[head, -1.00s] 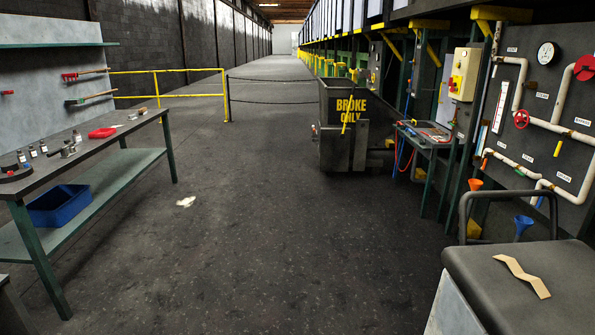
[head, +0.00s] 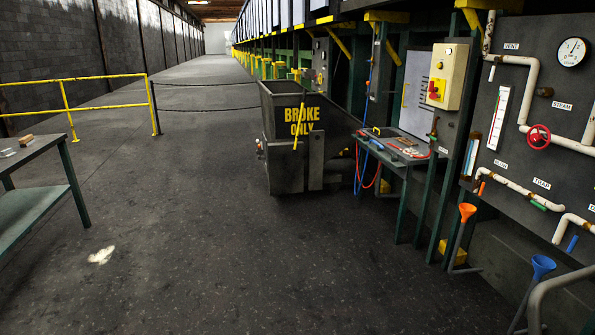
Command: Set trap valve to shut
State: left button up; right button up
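The dark pipe panel (head: 515,130) stands at the right of the head view. The TRAP label (head: 541,183) is on its lower part. A small green handle (head: 538,205) sits on the white pipe just below that label, lying along the pipe's slope. An orange handle (head: 482,187) hangs down at the pipe's left end near the BLOW label (head: 501,164). A blue handle (head: 572,243) hangs down from a lower pipe at the right. Neither of my grippers is in view.
A red handwheel (head: 538,136) and a gauge (head: 573,52) are higher on the panel. Orange (head: 467,212) and blue (head: 543,266) funnels stand before it. A BROKE ONLY bin (head: 290,130) and small bench (head: 400,150) are left of it.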

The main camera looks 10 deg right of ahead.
aim_at(531, 201)
jog(key=i+z, duration=0.35)
jog(key=i, duration=0.2)
jog(key=i+j+z, duration=0.1)
jog(key=i+z, duration=0.3)
jog(key=i, duration=0.15)
jog(key=i+j+z, duration=0.35)
jog(key=i, duration=0.15)
jog(key=i+l+z, duration=0.15)
jog(key=i+z, duration=0.15)
jog(key=z, duration=0.15)
jog(key=i+z, duration=0.35)
jog(key=z, duration=0.15)
jog(key=i+j+z, duration=0.15)
jog(key=i+z, duration=0.15)
jog(key=z, duration=0.15)
jog(key=i+j+z, duration=0.3)
jog(key=i+j, duration=0.15)
jog(key=i+j+z, duration=0.35)
jog(key=i+j, duration=0.15)
